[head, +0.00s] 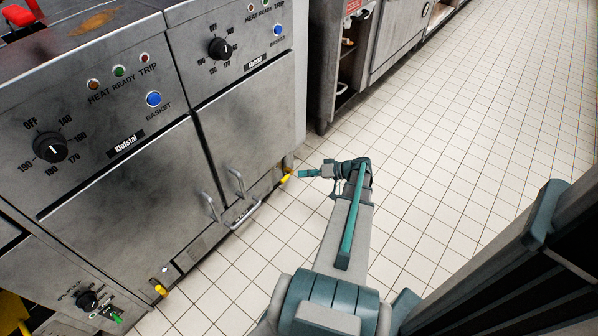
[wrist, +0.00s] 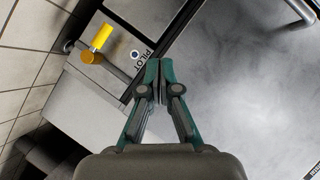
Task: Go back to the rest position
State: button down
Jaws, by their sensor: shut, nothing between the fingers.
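My gripper (wrist: 158,80) is shut in the wrist view, with its teal fingertips together and nothing between them. In the head view my gripper (head: 303,173) is at the end of my arm, pointing left toward the lower right corner of the fryer cabinet. In the wrist view the fingertips appear in front of the lower edge of a steel door, near a panel marked PILOT. I cannot tell how wide the gap to the panel is. In the head view a yellow valve handle (head: 286,178) is just left of the fingertips; it also shows in the wrist view (wrist: 95,45).
Two steel fryer doors with bar handles (head: 238,183) stand left of my gripper. Control knobs (head: 50,147) and blue basket buttons (head: 153,99) are above the doors. Another yellow handle (head: 161,290) sits low at left. The tiled floor (head: 480,120) at right is clear.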

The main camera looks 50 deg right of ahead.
jog(key=shift+s+r, duration=0.1)
jog(key=shift+s, duration=0.05)
dwell(0.4)
jog(key=s+a+f+n+g+h, duration=0.15)
jog(key=s+a+g, duration=0.55)
jog(key=a, duration=0.7)
jog(key=s+a+n+g+h, duration=0.1)
jog(key=s+a+g+h, duration=0.2)
jog(key=s+a+g, duration=0.75)
jog(key=s+a+f+n+g+h, duration=0.15)
jog(key=a+g, duration=0.35)
jog(key=a, duration=1.3)
jog(key=s+d+r+t+p, duration=0.1)
jog(key=s+r+t+p, duration=0.1)
jog(key=r+p, duration=0.9)
jog(key=s+r+t+h+p, duration=0.1)
jog(key=s+r+p, duration=0.3)
jog(key=r+p, duration=0.7)
jog(key=shift+d+r+n+t+h+p, duration=0.35)
jog(key=shift+n+t+p, duration=0.1)
jog(key=shift+p, duration=7)
